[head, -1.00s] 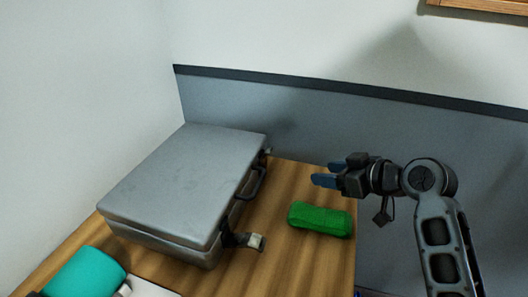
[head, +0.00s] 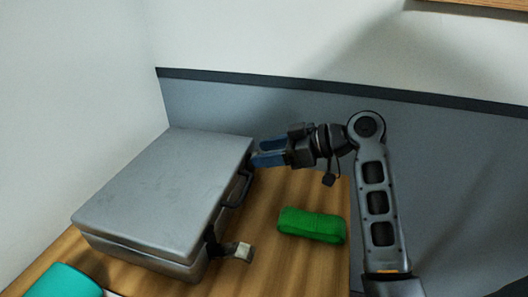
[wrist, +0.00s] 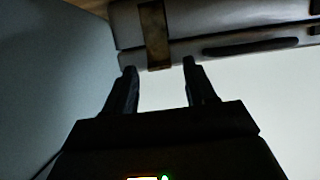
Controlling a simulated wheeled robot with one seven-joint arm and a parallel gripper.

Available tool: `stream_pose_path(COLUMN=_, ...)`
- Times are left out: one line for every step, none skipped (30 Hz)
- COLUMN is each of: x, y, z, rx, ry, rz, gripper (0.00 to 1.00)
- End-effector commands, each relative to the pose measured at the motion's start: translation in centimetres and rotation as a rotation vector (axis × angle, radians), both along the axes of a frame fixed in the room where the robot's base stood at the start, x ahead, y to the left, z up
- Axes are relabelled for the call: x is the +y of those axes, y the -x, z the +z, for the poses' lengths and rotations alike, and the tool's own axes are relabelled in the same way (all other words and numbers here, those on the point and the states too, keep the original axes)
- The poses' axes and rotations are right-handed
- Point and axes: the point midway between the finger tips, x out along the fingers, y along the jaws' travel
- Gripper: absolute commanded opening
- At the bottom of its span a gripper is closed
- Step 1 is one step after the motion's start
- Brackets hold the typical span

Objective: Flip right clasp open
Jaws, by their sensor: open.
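A grey case (head: 160,190) lies shut on the wooden table. Its right clasp, at the far end of the front side, is hidden behind my gripper (head: 256,153) in the head view. In the wrist view the clasp (wrist: 154,35) is a brownish plate lying flat across the seam between lid and body. My gripper (wrist: 159,66) is open and empty. Its fingertips point at the case, one to each side of the clasp, and I cannot tell if they touch it. The other clasp (head: 238,250), at the near end, sticks outward from the case.
The dark handle (head: 237,187) sits between the clasps and also shows in the wrist view (wrist: 250,45). A green bundle (head: 311,226) lies on the table (head: 275,265) in front of the case. A teal object (head: 65,283) is at the near left. A grey wall panel (head: 290,115) stands behind.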

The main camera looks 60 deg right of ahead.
Motion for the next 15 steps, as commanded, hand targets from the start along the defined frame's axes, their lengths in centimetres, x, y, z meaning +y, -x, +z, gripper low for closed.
stream_pose_path(x=0.18, y=-0.39, z=-0.18, rx=0.001, ry=0.000, rz=0.002, gripper=0.55)
stream_pose_path(x=0.24, y=-0.56, z=-0.26, rx=0.001, ry=0.000, rz=0.001, gripper=0.55)
stream_pose_path(x=0.28, y=-0.74, z=-0.35, rx=0.001, ry=0.000, rz=0.000, gripper=0.55)
stream_pose_path(x=0.31, y=-0.83, z=-0.40, rx=0.001, ry=0.000, rz=0.000, gripper=0.55)
stream_pose_path(x=0.34, y=-0.90, z=-0.43, rx=0.001, ry=0.000, rz=0.000, gripper=0.55)
stream_pose_path(x=0.36, y=-0.95, z=-0.45, rx=0.001, ry=0.001, rz=-0.001, gripper=0.55)
stream_pose_path(x=0.35, y=-0.97, z=-0.47, rx=0.001, ry=0.001, rz=-0.001, gripper=0.55)
stream_pose_path(x=0.36, y=-0.98, z=-0.46, rx=0.001, ry=0.001, rz=-0.001, gripper=0.55)
stream_pose_path(x=0.36, y=-0.98, z=-0.47, rx=0.001, ry=0.001, rz=-0.001, gripper=0.55)
stream_pose_path(x=0.35, y=-0.97, z=-0.47, rx=0.001, ry=0.001, rz=-0.001, gripper=0.55)
stream_pose_path(x=0.35, y=-0.96, z=-0.46, rx=0.001, ry=0.001, rz=-0.001, gripper=0.55)
stream_pose_path(x=0.35, y=-0.96, z=-0.46, rx=0.001, ry=0.001, rz=-0.001, gripper=0.55)
stream_pose_path(x=0.35, y=-0.96, z=-0.46, rx=0.001, ry=0.001, rz=-0.001, gripper=0.53)
stream_pose_path(x=0.35, y=-0.95, z=-0.45, rx=0.001, ry=0.001, rz=-0.001, gripper=0.51)
stream_pose_path(x=0.35, y=-0.95, z=-0.45, rx=0.001, ry=0.000, rz=-0.001, gripper=0.47)
